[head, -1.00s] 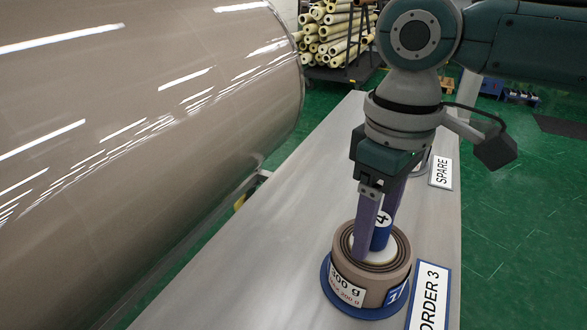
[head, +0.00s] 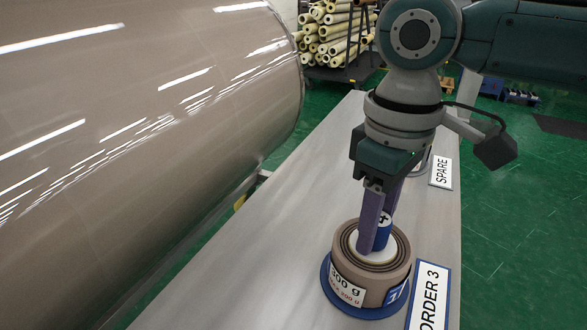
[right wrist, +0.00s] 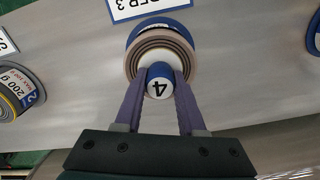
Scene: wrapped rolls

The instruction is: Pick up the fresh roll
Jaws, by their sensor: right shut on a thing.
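A brown wound roll (head: 345,270) sits upright on a blue round base (head: 330,296) on the grey table (head: 260,240). Its front label reads 300 g, and a blue label is on its right side. A blue knob (head: 384,232) marked 4 stands up from the roll's pale centre; it also shows in the right wrist view (right wrist: 159,82). My right gripper (head: 378,234) points down with its purple fingers shut on this knob, one on each side. The fingers hide part of the knob. My left gripper is not in view. I cannot tell which roll is the fresh one.
An ORDER 3 sign (head: 429,297) lies right of the roll, and a SPARE sign (head: 441,172) lies farther back. A huge wrapped roll (head: 150,120) fills the left. Another roll (right wrist: 18,92), labelled 200 g, shows in the right wrist view. The table's left part is clear.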

